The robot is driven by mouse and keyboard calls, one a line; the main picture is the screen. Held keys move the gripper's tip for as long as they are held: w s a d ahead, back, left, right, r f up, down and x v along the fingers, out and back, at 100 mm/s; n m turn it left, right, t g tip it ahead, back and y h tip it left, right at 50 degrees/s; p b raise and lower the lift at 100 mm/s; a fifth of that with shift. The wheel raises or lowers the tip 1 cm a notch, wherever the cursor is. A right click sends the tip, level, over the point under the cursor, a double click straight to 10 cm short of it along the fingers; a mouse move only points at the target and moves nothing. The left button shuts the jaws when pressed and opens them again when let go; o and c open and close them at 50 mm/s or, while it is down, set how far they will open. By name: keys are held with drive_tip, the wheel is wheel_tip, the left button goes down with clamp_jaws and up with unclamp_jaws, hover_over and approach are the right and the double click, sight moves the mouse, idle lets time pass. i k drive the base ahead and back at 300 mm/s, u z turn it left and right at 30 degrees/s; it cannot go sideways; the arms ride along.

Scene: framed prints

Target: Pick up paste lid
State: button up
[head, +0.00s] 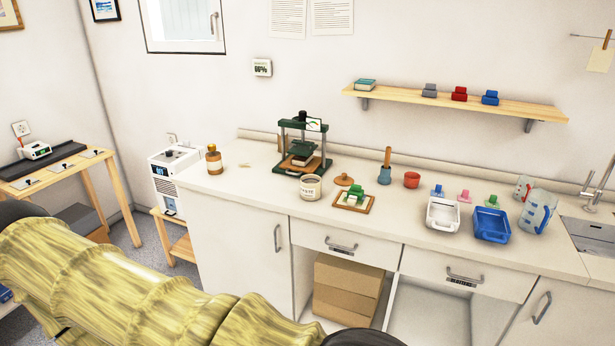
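A small round brown lid with a knob (344,180), which looks like the paste lid, lies on the white counter in the head view. It is just right of a pale jar marked PASTE (310,189), apart from it. The lid sits behind a wooden board with a green and white item on it (354,199). My arm, in a yellow-green cover, crosses the lower left of the view, well in front of the counter. My gripper's fingers are not visible.
A green press (301,150) stands behind the jar. A brown bottle (213,160) is at the counter's left end. A blue pot with a wooden handle (385,172), a red cup (411,180), white tray (442,214) and blue tray (491,225) stand to the right. The counter's front left is clear.

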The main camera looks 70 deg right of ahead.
sight(343, 179)
drive_tip(key=z, duration=0.25)
drive_tip(key=i, duration=1.4)
drive_tip(key=z, duration=1.55)
drive_tip(key=i, duration=0.85)
drive_tip(key=z, duration=0.85)
